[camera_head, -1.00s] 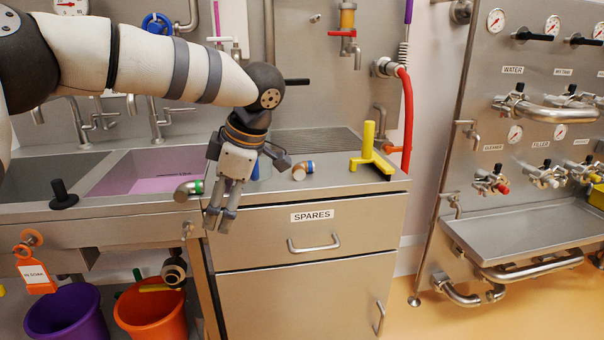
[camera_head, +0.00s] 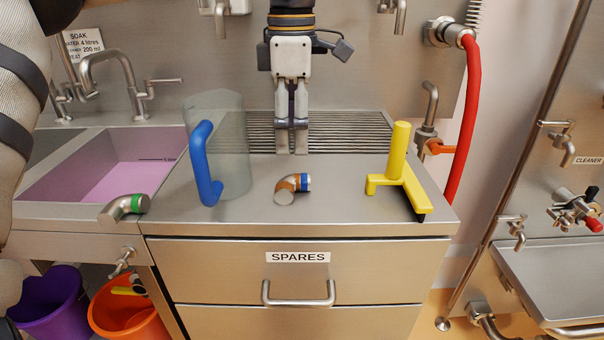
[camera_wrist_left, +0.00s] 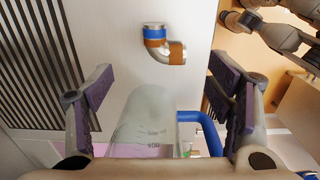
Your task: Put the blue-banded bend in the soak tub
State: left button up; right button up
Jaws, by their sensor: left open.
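The blue-banded bend (camera_head: 292,187), a short metal elbow with a blue band and copper-brown bands, lies on the steel counter above the SPARES drawer. It also shows in the left wrist view (camera_wrist_left: 163,45). The soak tub (camera_head: 150,140) is the sink at left with pink liquid in it. My left gripper (camera_head: 292,145) points down, empty, behind the bend over the ribbed drainboard. In the left wrist view its fingers (camera_wrist_left: 160,98) are spread wide, with the bend beyond them. A green-banded bend (camera_head: 124,208) lies at the tub's front edge.
A clear jug (camera_head: 228,125) with a blue handle stands between tub and bend. A yellow squeegee-like tool (camera_head: 398,170) stands right of the bend. A tap (camera_head: 110,62) rises behind the tub. Purple (camera_head: 48,300) and orange (camera_head: 125,310) buckets sit below.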

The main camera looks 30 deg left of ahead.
aim_at(290, 180)
pick_arm(q)
jog(key=f, duration=0.6)
jog(key=s+f, duration=0.1)
jog(key=f, duration=0.1)
jog(key=shift+s+a+f, duration=0.1)
jog(key=shift+f, duration=0.6)
